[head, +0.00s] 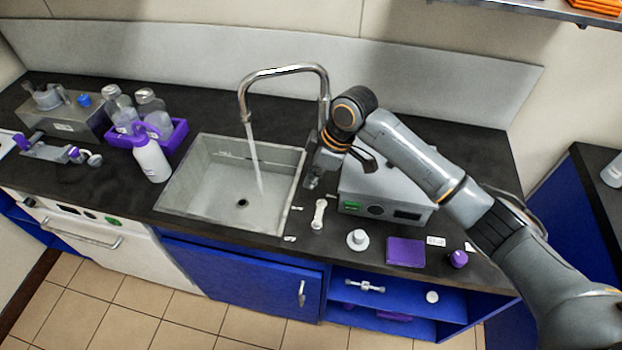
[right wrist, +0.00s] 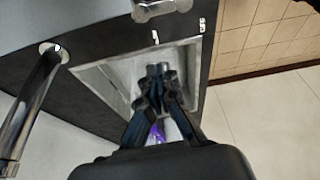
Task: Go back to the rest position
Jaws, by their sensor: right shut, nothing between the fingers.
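My right arm reaches in from the lower right in the head view. My right gripper (head: 313,180) hangs beside the right rim of the sink (head: 172,192), close to the base of the faucet (head: 284,71). In the right wrist view the fingers of my right gripper (right wrist: 160,72) are together and empty, seen against the sink (right wrist: 95,75). The faucet (right wrist: 30,112) stands to the left there, apart from the fingers. My left gripper is in neither view.
Water runs from the faucet into the sink. A grey box device (head: 375,190) stands right of the gripper, partly behind my arm. A purple rack (head: 178,137) with bottles stands left of the sink. A white bottle (head: 151,160) stands before it. A shelf (head: 540,8) hangs upper right.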

